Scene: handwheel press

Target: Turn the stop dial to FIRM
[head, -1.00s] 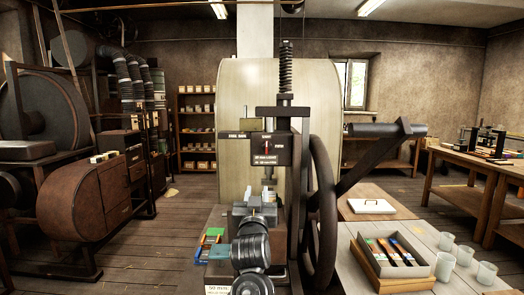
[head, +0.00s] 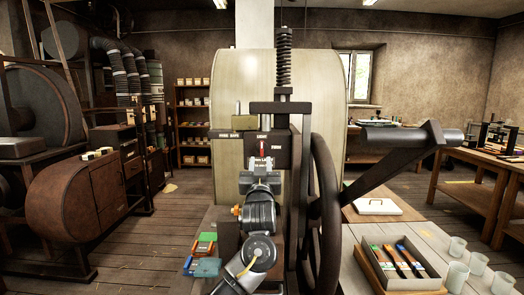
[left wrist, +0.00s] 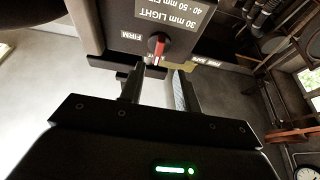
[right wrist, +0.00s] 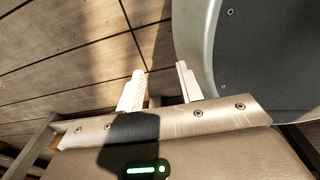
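The stop dial is a small red pointer (head: 262,148) on the dark front block of the press (head: 282,150). In the head view the pointer stands upright, towards the LIGHT mark, with FIRM to its right. The left wrist view shows the red dial (left wrist: 158,45) close up and upside down, with the FIRM label (left wrist: 132,36) to its left. My left gripper (head: 262,172) is just below and in front of the dial. Its fingers (left wrist: 156,76) are apart, with nothing between them, short of the dial. My right gripper (right wrist: 157,82) is open and empty above the plank floor.
The large handwheel (head: 324,200) and its long lever (head: 400,165) stand right of the dial. Colored blocks (head: 203,258) lie left of my arm. A tray of colored strips (head: 400,262) and glass cups are at right.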

